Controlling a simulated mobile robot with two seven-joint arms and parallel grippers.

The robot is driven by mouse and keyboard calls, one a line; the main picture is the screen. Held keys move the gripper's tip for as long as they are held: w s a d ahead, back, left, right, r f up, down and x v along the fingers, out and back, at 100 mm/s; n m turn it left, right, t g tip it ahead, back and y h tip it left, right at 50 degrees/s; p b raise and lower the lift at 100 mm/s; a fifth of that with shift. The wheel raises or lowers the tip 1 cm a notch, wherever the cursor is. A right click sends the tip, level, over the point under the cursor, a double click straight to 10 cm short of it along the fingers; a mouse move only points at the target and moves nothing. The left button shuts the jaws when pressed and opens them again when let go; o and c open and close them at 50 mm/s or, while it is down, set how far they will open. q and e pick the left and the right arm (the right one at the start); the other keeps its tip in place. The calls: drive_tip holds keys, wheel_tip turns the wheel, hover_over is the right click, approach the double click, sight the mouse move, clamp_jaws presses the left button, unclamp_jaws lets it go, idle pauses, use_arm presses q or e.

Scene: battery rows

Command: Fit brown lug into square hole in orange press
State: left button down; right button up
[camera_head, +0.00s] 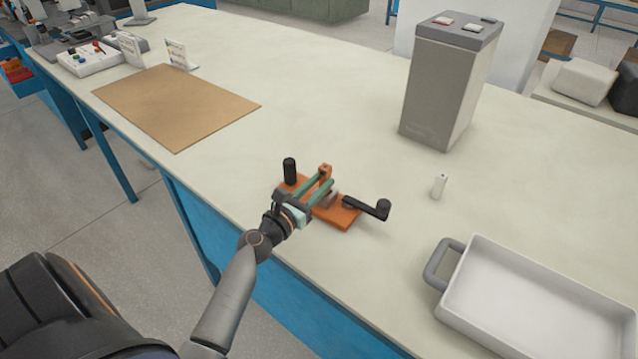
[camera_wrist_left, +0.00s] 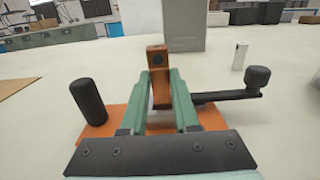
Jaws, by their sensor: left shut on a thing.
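The orange press (camera_head: 341,218) lies on the white bench, with a black post at its left and a black crank arm at its right. It also shows below my fingers in the left wrist view (camera_wrist_left: 212,117). My left gripper (camera_head: 325,181) is over the press, its green fingers shut on the brown lug (camera_head: 325,169). In the left wrist view, the lug (camera_wrist_left: 158,62) stands upright between the fingertips, a dark round spot near its top. The square hole is not visible, and I cannot tell whether the lug's lower end touches the press. My right gripper is not in view.
A small white cylinder (camera_head: 439,186) stands right of the press. A white tray (camera_head: 462,300) with a grey handle is at the lower right. A tall grey box (camera_head: 440,95) stands behind. A brown mat (camera_head: 178,106) lies at left. Bench between is clear.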

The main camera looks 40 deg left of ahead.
sight(317, 208)
use_arm(q)
drive_tip(key=shift+f+b, duration=1.55)
drive_tip(key=shift+f, duration=0.15)
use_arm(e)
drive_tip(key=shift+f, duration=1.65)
use_arm(q)
drive_tip(key=c, duration=0.6)
unclamp_jaws()
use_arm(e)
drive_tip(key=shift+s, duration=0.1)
use_arm(q)
drive_tip(key=shift+s, duration=0.55)
drive_tip(key=s+b, duration=0.1)
drive_tip(key=s, duration=0.9)
drive_tip(key=shift+s+a+f, duration=0.1)
drive_tip(key=shift+s, duration=0.6)
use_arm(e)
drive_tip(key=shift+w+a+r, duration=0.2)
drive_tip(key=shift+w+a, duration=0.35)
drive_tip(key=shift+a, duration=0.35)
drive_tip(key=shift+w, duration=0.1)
